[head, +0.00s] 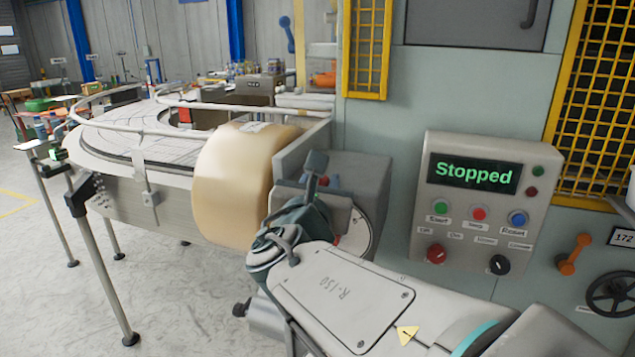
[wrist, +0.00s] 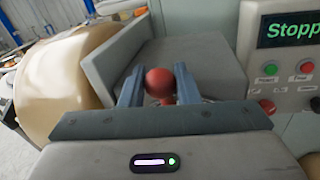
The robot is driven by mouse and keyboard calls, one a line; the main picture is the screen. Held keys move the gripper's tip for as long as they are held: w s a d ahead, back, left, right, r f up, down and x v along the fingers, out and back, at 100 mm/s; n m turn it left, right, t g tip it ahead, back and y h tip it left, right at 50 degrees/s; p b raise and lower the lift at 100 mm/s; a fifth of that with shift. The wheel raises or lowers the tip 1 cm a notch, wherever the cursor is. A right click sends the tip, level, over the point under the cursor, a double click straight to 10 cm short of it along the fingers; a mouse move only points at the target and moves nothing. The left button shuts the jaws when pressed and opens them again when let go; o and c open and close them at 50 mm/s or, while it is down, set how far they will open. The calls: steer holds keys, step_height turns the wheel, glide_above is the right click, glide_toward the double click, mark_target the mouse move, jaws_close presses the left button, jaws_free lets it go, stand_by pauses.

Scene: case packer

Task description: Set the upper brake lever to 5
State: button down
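A red ball knob (wrist: 159,82) sits between the two fingers of my gripper (wrist: 160,78) in the wrist view. The fingers lie close against its left and right sides, and my gripper looks shut on it. In the head view my gripper (head: 316,178) is beside the large tan roll (head: 238,185), with a bit of red showing behind a finger. A second red piece (head: 338,240) shows lower down, mostly covered by my wrist. I cannot read any lever setting.
A grey housing (head: 355,185) stands right behind my gripper. A control panel (head: 428,200) to the right reads "Stopped" and has several buttons and knobs. An orange handle (head: 574,254) and a black handwheel (head: 612,294) are farther right. A conveyor (head: 120,180) curves away left; open floor lies in front of it.

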steer(key=shift+s+d+f+m+b, duration=0.25)
steer(key=shift+d+m+b, duration=0.4)
steer(key=shift+b, duration=1.2)
steer(key=shift+s+d+m+b, duration=0.15)
steer(key=shift+d+m+b, duration=0.25)
steer(key=shift+b, duration=0.55)
steer(key=shift+d+r+m+b, duration=0.2)
steer(key=shift+r+m+b, duration=0.1)
steer(key=shift+m+b, duration=0.05)
steer(key=c, duration=1.1)
jaws_free()
steer(key=shift+s, duration=0.1)
